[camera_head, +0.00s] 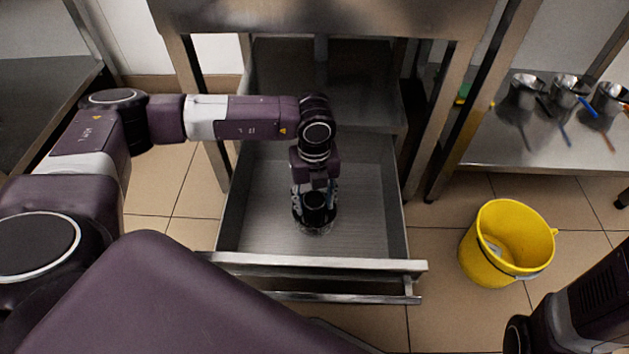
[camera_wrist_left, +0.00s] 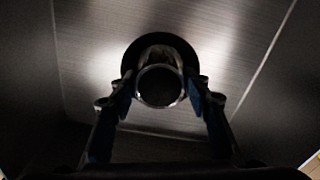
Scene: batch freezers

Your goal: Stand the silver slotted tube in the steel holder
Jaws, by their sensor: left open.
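My left gripper (camera_head: 315,200) points down into the open steel drawer (camera_head: 360,225). It is open, with one finger on each side of a dark, upright, round steel piece (camera_head: 313,221). In the left wrist view, the fingers flank the round open mouth of a tube-like piece (camera_wrist_left: 160,86), with a wider dark round shape (camera_wrist_left: 184,49) around or behind it. I cannot tell whether this is the slotted tube, the steel holder, or one standing in the other. Slots are too dark to make out. My right gripper is out of view; only part of the right arm shows.
The drawer floor around the piece is bare. A yellow bucket (camera_head: 490,266) stands on the tiled floor at right. Several metal cups, including one (camera_head: 526,92), sit on a steel table (camera_head: 530,145).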

